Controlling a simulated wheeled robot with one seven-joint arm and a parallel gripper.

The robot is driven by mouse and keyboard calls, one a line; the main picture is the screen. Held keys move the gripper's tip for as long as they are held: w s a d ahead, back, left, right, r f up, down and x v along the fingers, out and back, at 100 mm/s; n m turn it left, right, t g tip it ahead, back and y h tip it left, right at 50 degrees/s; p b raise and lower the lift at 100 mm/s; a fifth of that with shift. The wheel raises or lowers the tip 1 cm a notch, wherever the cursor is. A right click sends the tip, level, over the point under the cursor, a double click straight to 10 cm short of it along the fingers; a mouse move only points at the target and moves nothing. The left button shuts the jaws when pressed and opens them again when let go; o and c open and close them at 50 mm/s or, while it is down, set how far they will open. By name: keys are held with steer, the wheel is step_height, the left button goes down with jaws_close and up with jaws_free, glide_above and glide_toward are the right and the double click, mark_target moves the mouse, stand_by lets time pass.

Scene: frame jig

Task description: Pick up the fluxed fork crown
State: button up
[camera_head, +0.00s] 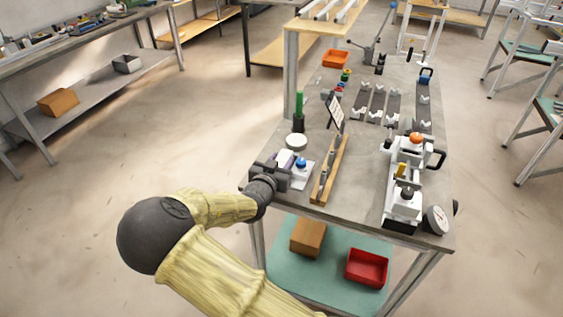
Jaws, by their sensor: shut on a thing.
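My gripper (284,172) is low over the near left corner of the workbench, by a pale plate (300,179). It is shut on a small piece (286,158), which I take to be the fork crown. The piece is partly hidden by the gripper and too small to make out in detail. I cannot tell whether it touches the plate. A blue-topped item (301,163) stands close to the right of the jaws.
A white round pot (296,142) and a green-topped bottle (299,110) stand behind the gripper. A wooden rack (329,170) with grey rods lies to its right. A white fixture with an orange knob (416,138) and a dial gauge (436,219) stand further right.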

mark_target(281, 161)
steer(key=shift+r, duration=0.15)
step_height(281, 161, up, 10)
steer(key=shift+f+p, duration=0.15)
steer(key=shift+p, duration=0.25)
